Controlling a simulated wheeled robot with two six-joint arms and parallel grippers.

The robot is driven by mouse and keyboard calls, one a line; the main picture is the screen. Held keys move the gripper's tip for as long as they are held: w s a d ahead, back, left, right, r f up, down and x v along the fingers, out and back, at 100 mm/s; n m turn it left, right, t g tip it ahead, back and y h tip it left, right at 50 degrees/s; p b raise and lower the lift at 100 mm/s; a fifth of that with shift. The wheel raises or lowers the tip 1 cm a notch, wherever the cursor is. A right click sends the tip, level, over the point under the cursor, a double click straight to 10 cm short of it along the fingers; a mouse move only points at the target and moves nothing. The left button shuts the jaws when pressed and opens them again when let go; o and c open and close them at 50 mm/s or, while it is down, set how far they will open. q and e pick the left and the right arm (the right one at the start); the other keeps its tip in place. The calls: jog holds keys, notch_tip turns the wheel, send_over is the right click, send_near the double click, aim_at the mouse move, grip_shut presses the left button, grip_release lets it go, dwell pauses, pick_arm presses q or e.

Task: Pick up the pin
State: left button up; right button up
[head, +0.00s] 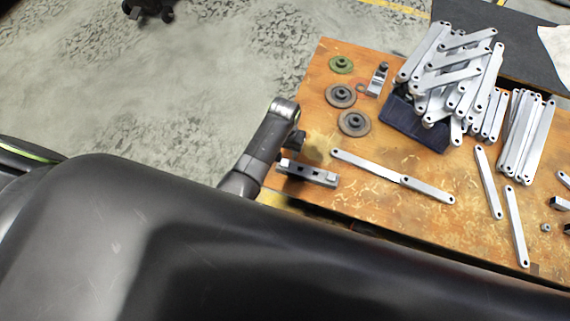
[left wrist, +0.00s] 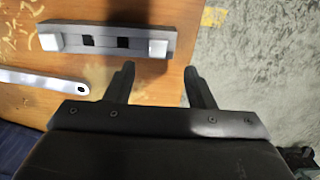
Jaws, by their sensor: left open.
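I cannot pick out a pin with certainty in either view. My left gripper (left wrist: 160,74) is open and empty, with its two dark fingers apart, over the table's edge. A grey slotted bar (left wrist: 105,42) with a pale block at each end and two dark square openings lies just beyond the fingertips, apart from them. The same bar shows in the head view (head: 308,173) near the table's left edge, just below my left wrist. My right gripper is not in view.
Small metal parts lie at the right edge. Concrete floor is open at left.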

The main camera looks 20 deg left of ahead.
aim_at(285, 161)
pick_arm(q)
jog(key=shift+f, duration=0.6)
notch_tip(285, 161, down, 4)
jog(key=shift+d+f+b, duration=0.1)
jog(key=shift+d+b, duration=0.05)
jog(key=shift+b, duration=0.6)
jog(key=shift+f, duration=0.35)
grip_shut()
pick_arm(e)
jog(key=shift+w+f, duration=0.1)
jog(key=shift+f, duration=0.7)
